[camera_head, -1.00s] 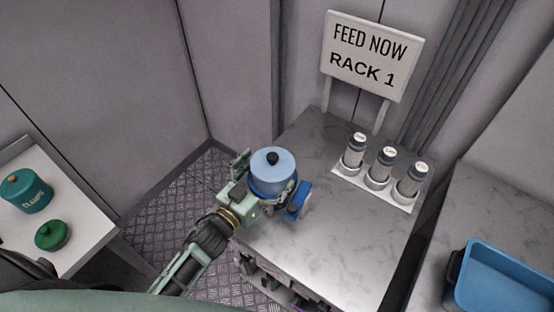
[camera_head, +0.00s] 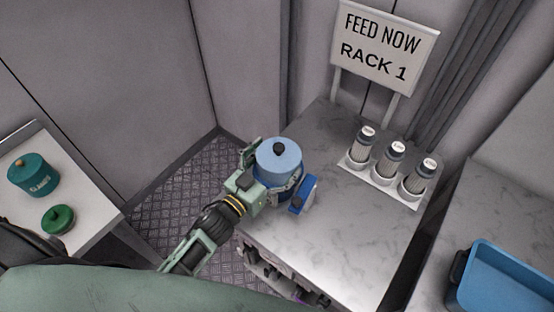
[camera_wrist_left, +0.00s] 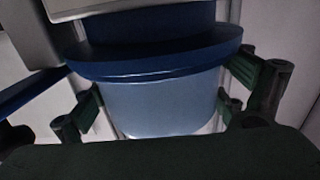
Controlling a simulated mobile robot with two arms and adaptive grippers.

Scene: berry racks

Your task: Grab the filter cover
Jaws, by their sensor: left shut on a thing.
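The filter cover (camera_head: 279,158) is a light blue, round piece with a dark knob on top. It sits on a darker blue filter body at the left edge of the marble-topped counter. My left gripper (camera_head: 277,182) is shut around it, with fingers on both sides. In the left wrist view, the light blue cover (camera_wrist_left: 160,105) lies between the green-black fingers, against a dark blue rim (camera_wrist_left: 155,62). I cannot tell whether the cover is apart from the body. My right gripper is not in view.
Three capped cylinders (camera_head: 390,158) stand in a white holder on the marble counter (camera_head: 345,235), below a "FEED NOW RACK 1" sign (camera_head: 388,47). A blue bin (camera_head: 500,275) is at the right. A teal canister (camera_head: 33,175) and a green lidded pot (camera_head: 58,219) stand on a white table at left.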

